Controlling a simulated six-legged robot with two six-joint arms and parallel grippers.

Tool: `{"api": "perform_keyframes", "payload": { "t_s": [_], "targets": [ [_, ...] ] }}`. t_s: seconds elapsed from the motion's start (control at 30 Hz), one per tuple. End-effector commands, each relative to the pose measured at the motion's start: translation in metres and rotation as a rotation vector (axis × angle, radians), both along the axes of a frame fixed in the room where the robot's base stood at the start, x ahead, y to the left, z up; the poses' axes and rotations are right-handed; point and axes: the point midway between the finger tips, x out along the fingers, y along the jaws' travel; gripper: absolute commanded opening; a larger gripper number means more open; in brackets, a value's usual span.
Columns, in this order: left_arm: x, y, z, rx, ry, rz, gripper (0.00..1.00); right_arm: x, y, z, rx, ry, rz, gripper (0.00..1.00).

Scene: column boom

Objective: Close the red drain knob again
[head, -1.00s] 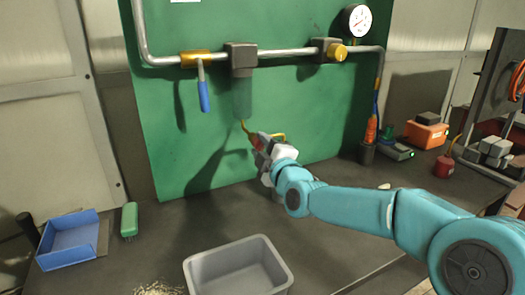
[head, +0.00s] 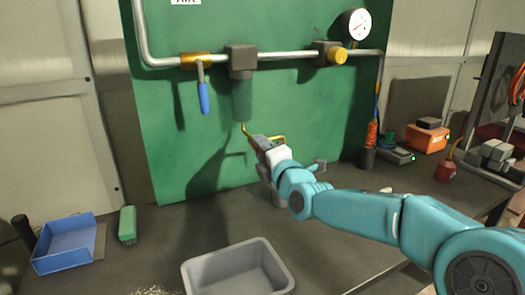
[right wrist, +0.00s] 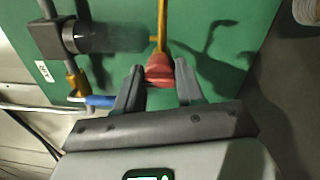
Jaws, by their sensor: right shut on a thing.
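The red drain knob (right wrist: 160,70) shows in the right wrist view at the end of a brass drain tube (right wrist: 162,35). My right gripper (right wrist: 158,88) has a finger on each side of the knob and is shut on it. In the head view my right gripper (head: 258,143) is just below the filter bowl (head: 242,99), by the brass tube (head: 244,130). There the fingers mostly hide the knob. The knob's exact turn cannot be told. My left gripper is not in view.
A pipe with a blue-handled valve (head: 204,98), a pressure gauge (head: 357,23) and a yellow knob (head: 338,53) crosses the green panel (head: 180,150). A grey bin (head: 205,270), a blue tray (head: 65,243) and a green brush (head: 127,225) are on the bench.

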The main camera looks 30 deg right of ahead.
Motion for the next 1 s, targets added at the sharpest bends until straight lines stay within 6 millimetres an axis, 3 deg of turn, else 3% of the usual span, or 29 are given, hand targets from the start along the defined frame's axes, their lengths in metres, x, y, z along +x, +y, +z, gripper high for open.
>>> {"api": "perform_keyframes", "payload": {
  "t_s": [0.37,0.4,0.47,0.8,1.0],
  "targets": [
    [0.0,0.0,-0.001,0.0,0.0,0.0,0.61,0.0,0.001,-0.006,-0.006,0.014,0.004,0.07],
    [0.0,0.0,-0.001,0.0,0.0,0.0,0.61,0.0,0.001,-0.006,-0.006,0.014,0.004,0.41],
    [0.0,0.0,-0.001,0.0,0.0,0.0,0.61,0.0,0.001,-0.005,-0.005,0.012,0.003,0.6],
    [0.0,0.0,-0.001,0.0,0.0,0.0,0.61,-0.003,0.0,-0.002,-0.005,0.005,0.001,0.61],
    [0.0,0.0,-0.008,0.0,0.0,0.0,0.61,-0.035,0.002,-0.004,-0.005,0.002,0.0,0.61]
  ]
}}
